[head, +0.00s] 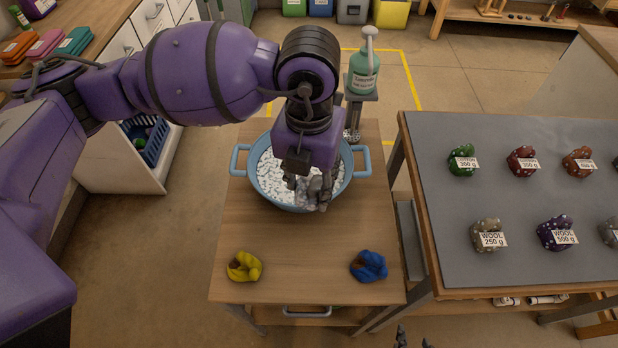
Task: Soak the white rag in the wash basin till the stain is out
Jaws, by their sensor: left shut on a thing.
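The blue wash basin (262,197) stands on the wooden table, full of white suds. My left gripper (313,194) points down into the basin at its near right side and is shut. The white rag (302,192) shows only as a pale patch between its fingers, hard to tell from the suds. Any stain on it is hidden. Of my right gripper (413,340), only two dark fingertips show at the bottom edge, apart from each other with nothing seen between them.
A yellow rag (243,266) and a blue rag (369,266) lie at the table's front. A green pump bottle (363,75) stands behind the basin. The wooden table's front middle is clear.

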